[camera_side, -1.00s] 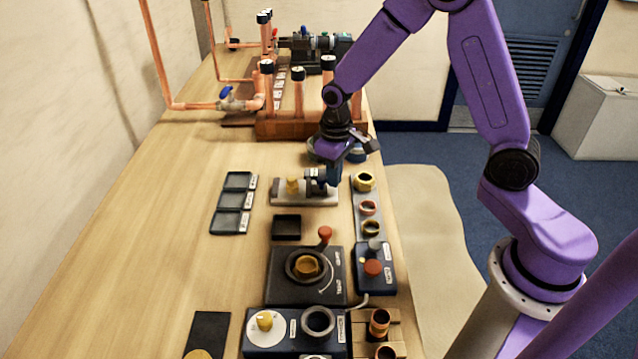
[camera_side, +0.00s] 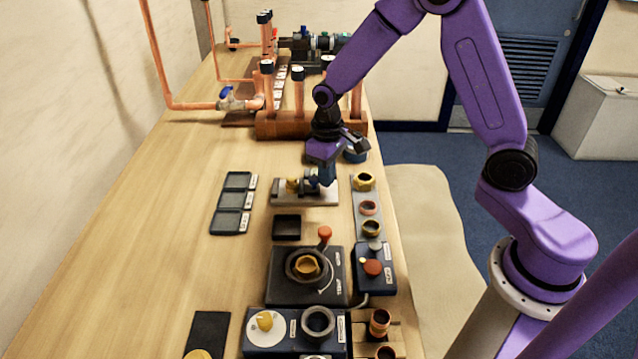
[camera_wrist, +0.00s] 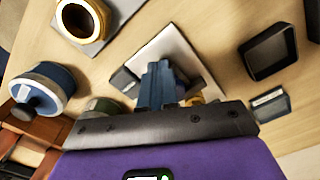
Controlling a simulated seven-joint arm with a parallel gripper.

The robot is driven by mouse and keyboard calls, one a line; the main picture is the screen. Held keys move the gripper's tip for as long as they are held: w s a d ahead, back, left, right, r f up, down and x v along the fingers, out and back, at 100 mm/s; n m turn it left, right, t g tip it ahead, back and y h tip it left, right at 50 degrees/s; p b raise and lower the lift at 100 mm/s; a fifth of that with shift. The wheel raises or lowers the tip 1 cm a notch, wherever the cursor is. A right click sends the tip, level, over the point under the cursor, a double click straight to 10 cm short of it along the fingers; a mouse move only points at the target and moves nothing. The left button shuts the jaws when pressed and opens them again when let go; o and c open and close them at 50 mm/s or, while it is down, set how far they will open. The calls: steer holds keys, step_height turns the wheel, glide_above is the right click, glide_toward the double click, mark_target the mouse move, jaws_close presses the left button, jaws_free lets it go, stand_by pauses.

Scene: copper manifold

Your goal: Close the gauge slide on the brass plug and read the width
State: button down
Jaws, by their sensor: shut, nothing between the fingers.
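The gauge (camera_side: 305,199) is a pale plate with a dark slide (camera_side: 309,187) on it, in the middle of the side view. The brass plug (camera_side: 291,186) stands on the plate, just left of the slide. They look very close, but I cannot tell whether they touch. My gripper (camera_side: 327,182) is shut and empty, low at the right side of the slide. In the wrist view, my gripper's blue fingers (camera_wrist: 156,84) are together over the pale plate (camera_wrist: 165,45). The plug (camera_wrist: 195,101) is mostly hidden there. No width reading is legible.
A small black tray (camera_side: 287,227) lies in front of the gauge. A strip with several rings (camera_side: 368,207) is to the right. Three dark trays (camera_side: 234,203) lie to the left. Bare table lies at left.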

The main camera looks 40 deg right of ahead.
steer(key=shift+w+a, duration=0.7)
stand_by(0.7)
steer(key=shift+s+d, duration=0.1)
steer(key=shift+d, duration=0.05)
steer(key=shift+s+d, duration=0.35)
stand_by(0.4)
step_height(320, 180, up, 7)
stand_by(0.9)
